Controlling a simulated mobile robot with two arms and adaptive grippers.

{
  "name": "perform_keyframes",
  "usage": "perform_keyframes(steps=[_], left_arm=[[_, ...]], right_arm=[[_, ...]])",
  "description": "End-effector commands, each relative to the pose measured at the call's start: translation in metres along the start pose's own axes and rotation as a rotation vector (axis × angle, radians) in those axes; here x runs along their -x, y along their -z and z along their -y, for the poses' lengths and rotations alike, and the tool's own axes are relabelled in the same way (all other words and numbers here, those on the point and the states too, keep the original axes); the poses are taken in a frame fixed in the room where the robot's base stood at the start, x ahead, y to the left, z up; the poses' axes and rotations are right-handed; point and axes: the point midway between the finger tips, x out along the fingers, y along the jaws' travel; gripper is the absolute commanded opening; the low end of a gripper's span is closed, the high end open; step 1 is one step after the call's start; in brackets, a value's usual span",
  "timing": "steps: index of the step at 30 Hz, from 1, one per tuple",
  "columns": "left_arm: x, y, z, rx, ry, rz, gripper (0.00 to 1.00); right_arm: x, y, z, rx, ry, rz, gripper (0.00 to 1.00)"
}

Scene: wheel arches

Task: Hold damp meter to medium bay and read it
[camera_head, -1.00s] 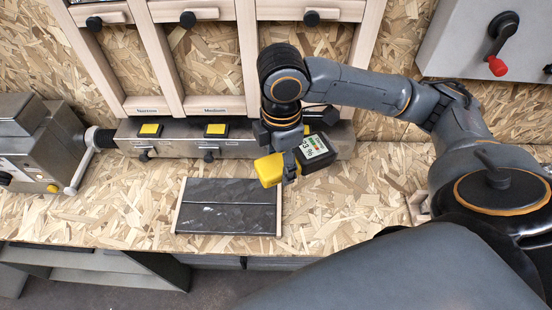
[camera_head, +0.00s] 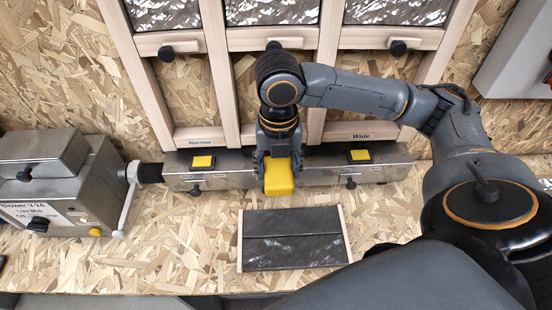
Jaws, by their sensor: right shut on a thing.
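My right gripper (camera_head: 278,165) is shut on the damp meter (camera_head: 279,178), whose yellow end points toward me. The meter's display does not show. The gripper and meter are in front of the grey metal manifold (camera_head: 322,177), below the middle bay of the wooden frame. My arm covers most of that bay's lower part and its label. The bay's bare board back (camera_head: 243,92) shows left of my arm. I cannot tell whether the meter touches anything other than the gripper. My left gripper is not in view.
The narrow bay (camera_head: 188,100) is to the left and the wide bay (camera_head: 366,90) to the right. A blower (camera_head: 62,180) joins the manifold at left. A dark panel with wooden ends (camera_head: 295,240) lies on the bench. The bench front left (camera_head: 150,260) is clear.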

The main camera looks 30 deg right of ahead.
Motion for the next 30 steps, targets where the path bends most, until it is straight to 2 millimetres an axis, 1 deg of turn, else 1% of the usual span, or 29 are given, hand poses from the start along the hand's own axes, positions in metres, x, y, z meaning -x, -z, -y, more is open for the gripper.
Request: perform_keyframes(steps=[1, 6, 7, 9, 18, 24, 30], left_arm=[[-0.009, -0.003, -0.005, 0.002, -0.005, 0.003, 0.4], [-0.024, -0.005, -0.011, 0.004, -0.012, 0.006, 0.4], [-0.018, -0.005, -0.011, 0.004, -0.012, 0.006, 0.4], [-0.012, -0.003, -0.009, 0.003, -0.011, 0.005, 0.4], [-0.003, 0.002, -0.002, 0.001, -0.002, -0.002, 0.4], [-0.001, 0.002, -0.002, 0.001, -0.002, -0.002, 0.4], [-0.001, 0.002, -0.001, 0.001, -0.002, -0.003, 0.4]], right_arm=[[-0.004, -0.006, 0.0, -0.003, -0.002, 0.002, 0.31], [-0.004, -0.027, 0.0, -0.004, -0.004, 0.003, 0.31], [0.0, -0.03, 0.0, -0.004, -0.002, 0.0, 0.31], [0.002, -0.039, 0.0, -0.004, -0.002, -0.001, 0.31], [0.001, -0.069, -0.001, -0.003, -0.002, -0.002, 0.31], [0.0, -0.078, 0.0, -0.002, -0.002, -0.001, 0.31], [-0.001, -0.079, 0.0, -0.002, -0.001, 0.0, 0.31]])
